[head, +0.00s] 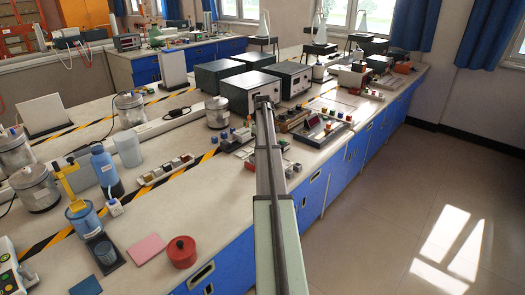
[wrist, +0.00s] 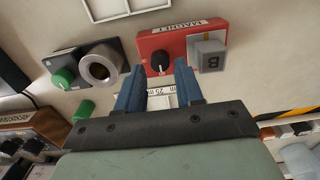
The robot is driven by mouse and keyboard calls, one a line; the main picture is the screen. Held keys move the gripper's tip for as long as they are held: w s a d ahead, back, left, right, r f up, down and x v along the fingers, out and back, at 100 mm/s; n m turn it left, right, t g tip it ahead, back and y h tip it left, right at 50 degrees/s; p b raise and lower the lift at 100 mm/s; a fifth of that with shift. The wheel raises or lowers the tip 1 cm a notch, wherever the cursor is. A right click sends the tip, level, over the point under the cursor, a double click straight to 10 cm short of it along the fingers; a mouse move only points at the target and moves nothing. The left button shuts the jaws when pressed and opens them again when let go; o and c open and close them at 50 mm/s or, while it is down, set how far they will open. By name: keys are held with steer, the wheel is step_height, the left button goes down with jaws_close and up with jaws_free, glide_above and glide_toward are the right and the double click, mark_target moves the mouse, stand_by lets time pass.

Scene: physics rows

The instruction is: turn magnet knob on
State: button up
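In the wrist view a red box (wrist: 176,40) carries a white label that reads MAGNET upside down. A round black knob (wrist: 160,63) with a pale pointer line sits on its face. My gripper (wrist: 160,67) is open, its two blue fingers apart and pointing at the box. The knob shows between and just beyond the fingertips; I cannot tell whether they touch it. In the head view my arm reaches over the bench and its far end (head: 264,101) is small; the magnet box cannot be made out there.
Beside the knob, a grey block marked B (wrist: 209,54) stands close to the right finger. To the left are a metal ring (wrist: 100,68) and a dark box with a green knob (wrist: 63,77). In the head view, dark-topped instruments (head: 248,90) stand near the arm's end.

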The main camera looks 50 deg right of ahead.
steer(key=shift+f, duration=1.2)
jaws_close()
